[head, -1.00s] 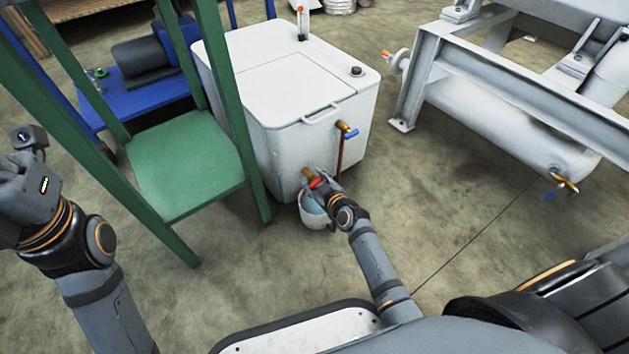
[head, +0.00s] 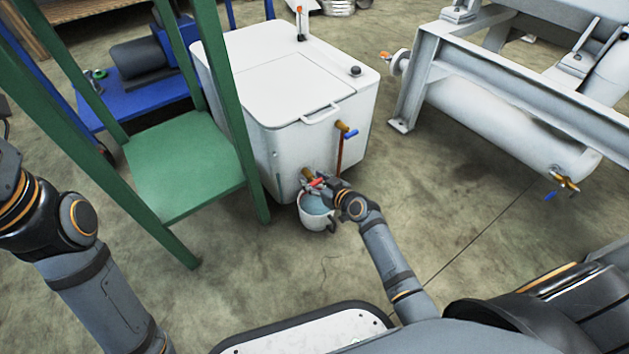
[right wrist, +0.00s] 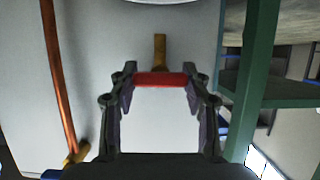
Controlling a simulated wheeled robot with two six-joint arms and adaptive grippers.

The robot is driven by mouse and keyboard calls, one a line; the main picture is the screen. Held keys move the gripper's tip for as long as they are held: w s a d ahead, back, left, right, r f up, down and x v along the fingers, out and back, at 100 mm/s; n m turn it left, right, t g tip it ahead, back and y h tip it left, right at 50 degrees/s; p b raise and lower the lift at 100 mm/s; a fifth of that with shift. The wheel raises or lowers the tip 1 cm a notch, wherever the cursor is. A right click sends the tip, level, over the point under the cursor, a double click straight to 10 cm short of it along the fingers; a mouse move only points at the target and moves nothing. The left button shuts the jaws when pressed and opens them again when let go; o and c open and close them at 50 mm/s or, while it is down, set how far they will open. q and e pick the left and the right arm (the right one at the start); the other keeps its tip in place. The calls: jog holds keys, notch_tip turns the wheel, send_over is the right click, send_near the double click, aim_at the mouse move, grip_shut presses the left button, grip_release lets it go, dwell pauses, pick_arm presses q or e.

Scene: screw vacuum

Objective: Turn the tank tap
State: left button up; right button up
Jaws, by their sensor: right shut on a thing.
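The white tank (head: 285,85) stands on the floor in the head view. Low on its front is a brass tap (head: 307,173) with a red handle (head: 317,183). My right gripper (head: 322,185) is at this handle. In the right wrist view the red handle (right wrist: 161,79) lies crosswise between the fingertips of my right gripper (right wrist: 160,82), which is shut on it, and the brass stem (right wrist: 159,50) shows behind. My left gripper is out of the picture; only its arm shows at the left edge.
A white bucket (head: 318,218) with bluish water stands below the tap. A second brass tap with a blue handle (head: 351,134) and a copper pipe (head: 340,158) are right of it. A green frame (head: 180,165) stands close on the left.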

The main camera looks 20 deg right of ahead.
jog(key=o, duration=1.1)
jog(key=shift+o, duration=0.4)
jog(key=v, duration=1.2)
